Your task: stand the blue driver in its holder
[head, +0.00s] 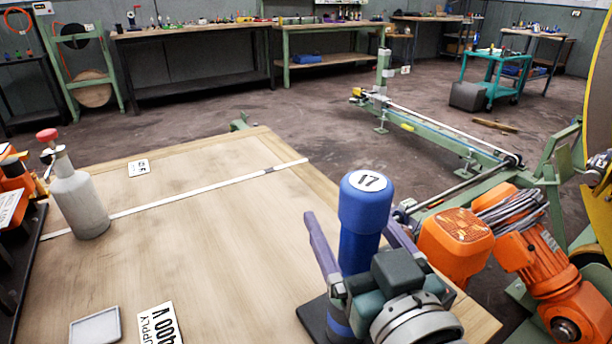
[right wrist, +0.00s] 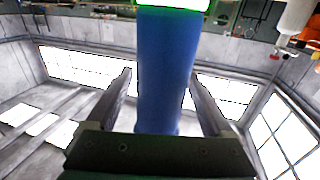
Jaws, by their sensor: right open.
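The blue driver (head: 362,245) is a thick blue cylinder with a wider cap marked 17. It stands upright near the front right of the wooden table. Its lower end is at a flat dark base (head: 314,318), which may be its holder; my gripper hides much of the join. My right gripper (head: 352,236) is open, with one finger on each side of the driver. In the right wrist view the blue shaft (right wrist: 163,75) rises between the spread fingers (right wrist: 158,88), with visible gaps on both sides. My left gripper is not in view.
A grey bottle with a red top (head: 78,205) stands at the table's left. A small grey tray (head: 96,327) and a printed label (head: 160,325) lie at the front. Orange motors (head: 455,243) sit beyond the right edge. The table's middle (head: 190,240) is clear.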

